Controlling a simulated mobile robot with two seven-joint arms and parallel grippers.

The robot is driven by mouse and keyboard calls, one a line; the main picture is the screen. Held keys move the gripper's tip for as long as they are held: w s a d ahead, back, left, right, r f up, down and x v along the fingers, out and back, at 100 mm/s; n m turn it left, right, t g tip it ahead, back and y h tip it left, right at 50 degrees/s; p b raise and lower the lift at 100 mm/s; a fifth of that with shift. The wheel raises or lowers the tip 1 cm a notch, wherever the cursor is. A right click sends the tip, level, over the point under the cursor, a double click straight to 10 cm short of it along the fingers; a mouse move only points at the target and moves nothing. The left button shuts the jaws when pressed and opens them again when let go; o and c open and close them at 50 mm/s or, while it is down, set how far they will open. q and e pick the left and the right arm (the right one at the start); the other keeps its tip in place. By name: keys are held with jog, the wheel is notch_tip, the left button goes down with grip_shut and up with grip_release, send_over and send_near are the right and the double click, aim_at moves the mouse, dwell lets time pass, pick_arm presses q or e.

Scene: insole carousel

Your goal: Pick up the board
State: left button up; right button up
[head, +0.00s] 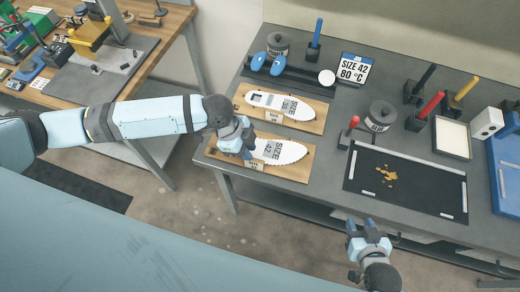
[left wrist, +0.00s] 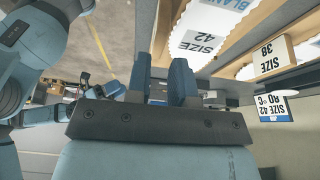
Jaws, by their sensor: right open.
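A wooden board (head: 296,173) with a white insole template marked SIZE 42 (head: 268,150) lies at the table's front left corner. A second wooden board (head: 318,115) with a white template lies behind it. My left gripper (head: 246,152) is at the left end of the front board and hides part of it. In the left wrist view its two blue fingers (left wrist: 168,82) stand apart with a gap between them; the SIZE 42 template (left wrist: 200,40) shows beyond them. I cannot tell whether the fingers touch the board. My right gripper (head: 368,232) is open and empty in front of the table.
A black mat (head: 400,200) with brown scraps lies right of the boards. A small red-handled tool (head: 349,131) and a grey tin (head: 380,115) stand near them. A wooden workbench (head: 165,25) stands at left.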

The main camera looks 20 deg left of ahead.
aim_at(257, 164)
pick_arm(q)
jog(key=p+x, duration=0.1)
jog(key=x, duration=0.6)
jog(key=shift+d+f+p, duration=0.15)
jog(key=shift+d+p, duration=0.05)
jog(key=shift+p, duration=0.1)
grip_shut()
